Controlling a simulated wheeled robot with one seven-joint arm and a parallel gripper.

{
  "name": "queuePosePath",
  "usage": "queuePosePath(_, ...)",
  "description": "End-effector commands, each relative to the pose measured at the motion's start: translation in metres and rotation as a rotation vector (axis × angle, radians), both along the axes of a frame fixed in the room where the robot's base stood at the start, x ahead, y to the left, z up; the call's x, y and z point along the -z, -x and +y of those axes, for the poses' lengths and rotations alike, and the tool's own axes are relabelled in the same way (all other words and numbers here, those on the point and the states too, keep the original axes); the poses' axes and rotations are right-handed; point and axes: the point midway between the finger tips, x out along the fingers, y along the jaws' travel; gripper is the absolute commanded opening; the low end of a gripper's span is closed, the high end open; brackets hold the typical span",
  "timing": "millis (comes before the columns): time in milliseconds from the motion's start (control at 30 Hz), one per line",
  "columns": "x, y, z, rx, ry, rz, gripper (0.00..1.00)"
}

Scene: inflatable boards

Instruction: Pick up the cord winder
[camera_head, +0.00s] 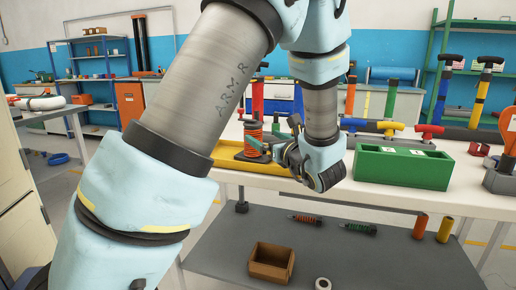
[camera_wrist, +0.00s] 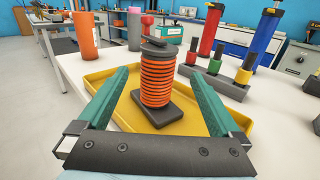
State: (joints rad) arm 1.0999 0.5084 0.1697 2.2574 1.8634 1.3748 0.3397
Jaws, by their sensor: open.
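The cord winder (camera_wrist: 158,82) is a dark spool wound with orange cord, upright on a dark square base. It stands in a yellow tray (camera_wrist: 97,80) on the white table. In the head view the cord winder (camera_head: 253,136) is just left of my gripper (camera_head: 272,146), partly behind its fingers. In the wrist view my gripper (camera_wrist: 156,104) is open, with one green finger on each side of the cord winder. The winder looks to be between or just beyond the fingertips; I cannot tell whether they touch it.
A dark rack (camera_wrist: 212,84) with red, green and yellow-topped pieces stands right of the tray. An orange cylinder (camera_wrist: 86,36) stands behind left. A green box (camera_head: 404,168) is right of my gripper. A lower shelf holds a brown open box (camera_head: 271,262).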

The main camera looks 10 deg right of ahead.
Motion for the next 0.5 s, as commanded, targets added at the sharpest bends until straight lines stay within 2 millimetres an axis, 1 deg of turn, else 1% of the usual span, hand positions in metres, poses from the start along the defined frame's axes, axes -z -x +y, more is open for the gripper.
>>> queuePosePath(33, -0.001, -0.008, 0.003, -0.003, 0.000, 0.000, 1.00)
queuePosePath(100, -0.001, -0.017, 0.005, -0.003, 0.001, 0.000, 1.00)
queuePosePath(267, 0.000, -0.027, 0.009, -0.003, 0.001, 0.001, 1.00)
queuePosePath(367, 0.000, -0.036, 0.012, -0.004, 0.000, 0.001, 1.00)
queuePosePath(500, 0.001, -0.057, 0.019, -0.005, 0.001, 0.002, 1.00)
